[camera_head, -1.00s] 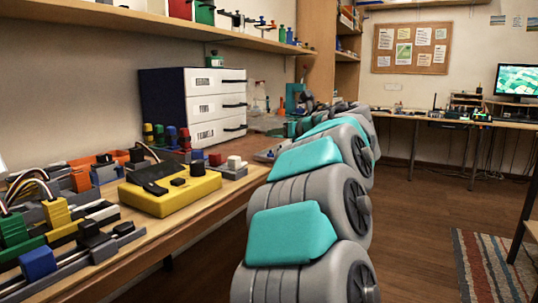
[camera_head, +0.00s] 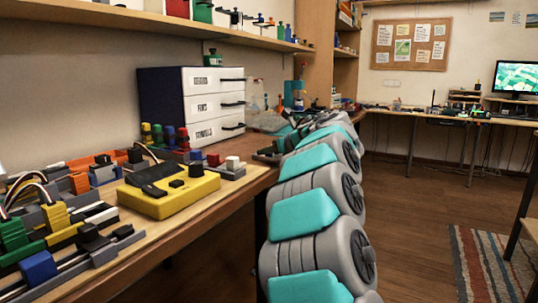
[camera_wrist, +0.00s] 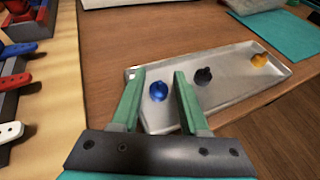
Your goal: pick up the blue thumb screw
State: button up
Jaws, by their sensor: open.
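The blue thumb screw (camera_wrist: 158,91) lies in a shallow metal tray (camera_wrist: 234,92) in the wrist view. It is at the tray's left end. My gripper (camera_wrist: 158,77) is open, with one green finger to the left of the blue screw and the other to its right. The screw shows between the fingers, and I see no contact. How high the fingertips are above the tray I cannot tell. In the head view the gripper and the screw are not clearly visible beyond my arm.
A board with coloured blocks is at the left. The white drawer unit (camera_head: 212,105) stands at the back of the bench.

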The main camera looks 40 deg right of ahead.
jog(key=shift+w, duration=0.15)
grip_shut()
dwell(0.6)
